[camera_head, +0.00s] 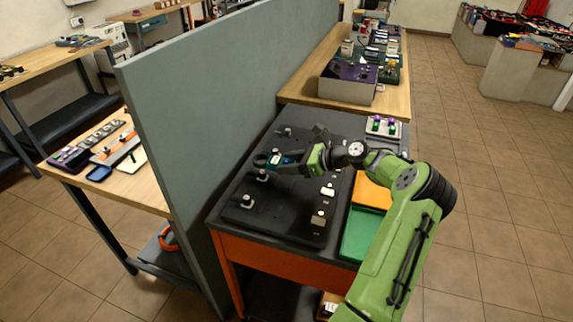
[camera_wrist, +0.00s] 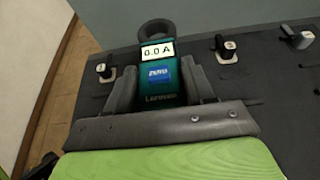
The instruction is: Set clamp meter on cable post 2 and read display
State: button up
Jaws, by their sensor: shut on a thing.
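The clamp meter (camera_wrist: 162,78) is a teal body with a blue label and a dark ring-shaped jaw at its far end. Its lit display (camera_wrist: 158,51) reads 0.0 A. My gripper (camera_wrist: 157,88) is shut on its body, one finger on each side. In the head view the clamp meter (camera_head: 276,160) is over the black board (camera_head: 285,212), its jaw pointing left. Cable posts stand there, including one just below the jaw (camera_head: 262,175) and one nearer the front (camera_head: 247,202).
A tall grey partition (camera_head: 190,110) borders the board's left side. An orange tray (camera_head: 371,192) and a green tray (camera_head: 361,236) lie to the right, partly behind my arm. Small white-topped pieces (camera_head: 328,190) stand on the board's right. Open tiled floor lies further right.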

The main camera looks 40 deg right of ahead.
aim_at(290, 184)
notch_tip(290, 184, down, 4)
jog(key=b, duration=0.4)
jog(key=shift+f, duration=0.1)
jog(key=shift+r+p, duration=0.2)
jog(key=shift+p, duration=0.15)
jog(key=shift+p, duration=1.25)
jog(key=shift+f, duration=0.6)
dwell(0.4)
jog(key=o, duration=1.1)
jog(key=shift+c, duration=0.2)
